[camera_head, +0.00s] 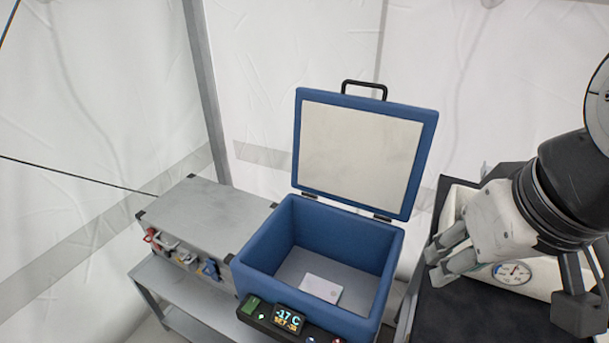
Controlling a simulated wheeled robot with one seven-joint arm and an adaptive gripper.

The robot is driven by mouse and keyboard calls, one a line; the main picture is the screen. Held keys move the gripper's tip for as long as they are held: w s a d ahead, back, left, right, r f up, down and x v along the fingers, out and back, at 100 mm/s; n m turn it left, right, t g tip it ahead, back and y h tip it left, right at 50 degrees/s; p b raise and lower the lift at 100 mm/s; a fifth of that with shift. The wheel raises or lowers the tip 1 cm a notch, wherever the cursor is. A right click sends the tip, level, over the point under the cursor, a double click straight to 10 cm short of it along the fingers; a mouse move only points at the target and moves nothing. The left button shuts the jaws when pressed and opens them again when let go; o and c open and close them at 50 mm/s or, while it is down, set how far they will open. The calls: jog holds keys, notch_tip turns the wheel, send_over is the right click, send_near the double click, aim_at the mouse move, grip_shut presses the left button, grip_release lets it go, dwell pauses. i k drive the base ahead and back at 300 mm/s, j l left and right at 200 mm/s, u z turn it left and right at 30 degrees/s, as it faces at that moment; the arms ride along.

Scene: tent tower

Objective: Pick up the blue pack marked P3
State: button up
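I see no blue pack marked P3 in this view. A blue cooler box (262,258) stands in the middle with its lid (362,152) raised. Inside, a white flat piece (321,288) lies on the grey floor; I see no marking that I can read on it. Part of the cooler's inside is hidden by its front wall. My gripper (437,264) is at the right, apart from the cooler, over a white container with a gauge. Its fingers point left, and the gap between them is not clear.
The cooler's front panel has a display (289,318) reading about -17 C. A grey metal case (215,212) with connectors sits on a bench at left. The white container (545,280) stands on a dark surface (480,315) at right. White tent walls are behind.

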aim_at(330, 292)
jog(key=k+z, duration=0.1)
jog(key=k, duration=0.55)
jog(key=j+z, duration=0.1)
jog(key=z, duration=0.35)
jog(key=j+z, duration=0.1)
jog(key=z, duration=0.35)
jog(key=j+z, duration=0.1)
jog(key=z, duration=0.4)
jog(key=j, duration=0.65)
jog(key=k+j, duration=0.15)
jog(key=j, duration=1.15)
jog(key=k+j, duration=0.15)
jog(key=j, duration=0.5)
